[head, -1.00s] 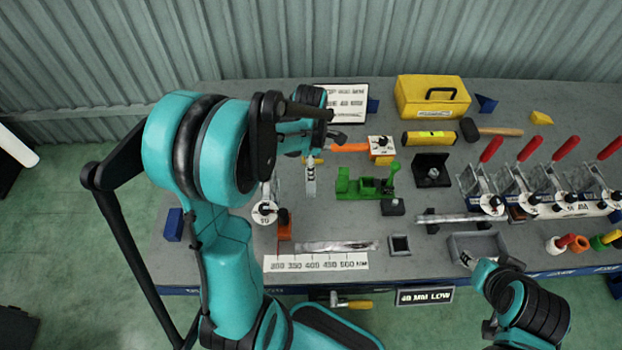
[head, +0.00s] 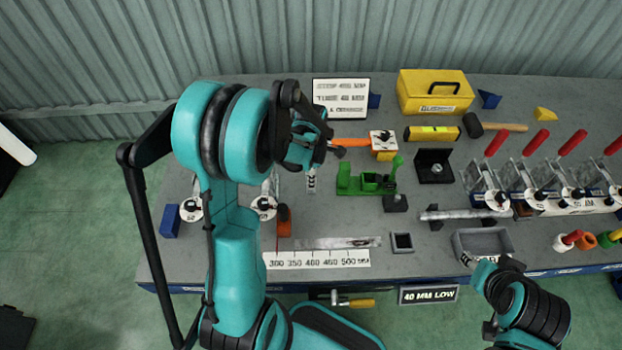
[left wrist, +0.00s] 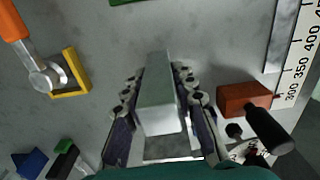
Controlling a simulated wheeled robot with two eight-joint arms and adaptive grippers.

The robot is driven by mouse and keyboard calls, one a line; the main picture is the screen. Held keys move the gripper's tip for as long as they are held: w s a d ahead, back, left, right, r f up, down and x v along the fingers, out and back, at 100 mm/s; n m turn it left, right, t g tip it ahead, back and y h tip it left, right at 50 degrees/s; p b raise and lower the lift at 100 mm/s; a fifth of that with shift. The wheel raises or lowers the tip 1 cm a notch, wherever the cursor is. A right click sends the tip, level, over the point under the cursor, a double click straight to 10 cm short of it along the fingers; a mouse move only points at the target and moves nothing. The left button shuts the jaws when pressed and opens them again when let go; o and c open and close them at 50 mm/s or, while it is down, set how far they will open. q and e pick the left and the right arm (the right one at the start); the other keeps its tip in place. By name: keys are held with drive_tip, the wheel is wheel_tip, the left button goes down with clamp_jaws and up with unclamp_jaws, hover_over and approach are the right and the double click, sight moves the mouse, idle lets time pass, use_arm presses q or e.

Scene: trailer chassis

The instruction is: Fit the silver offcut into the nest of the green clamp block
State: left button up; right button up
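The silver offcut (left wrist: 159,82) is a plain pale bar between the two fingers of my left gripper (left wrist: 157,80) in the left wrist view. Narrow gaps seem to show beside it, so the fingers look open around it. In the head view my left gripper (head: 312,178) points down at the table, left of the green clamp block (head: 352,184), and hides most of the offcut. The clamp block stands mid-table with an upright green lever at its right end. My right gripper (head: 484,272) is at the front right by the grey tray; its fingers are unclear.
An orange-handled clamp (head: 350,143) lies behind the green block. A white ruler strip (head: 320,260) and a flat silver bar (head: 340,242) lie in front. Red-handled toggle clamps (head: 535,139) stand right. A dark block (head: 395,203) sits close to the green one.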

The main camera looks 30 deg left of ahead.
use_arm(q)
clamp_jaws()
drive_tip(key=shift+r, duration=0.1)
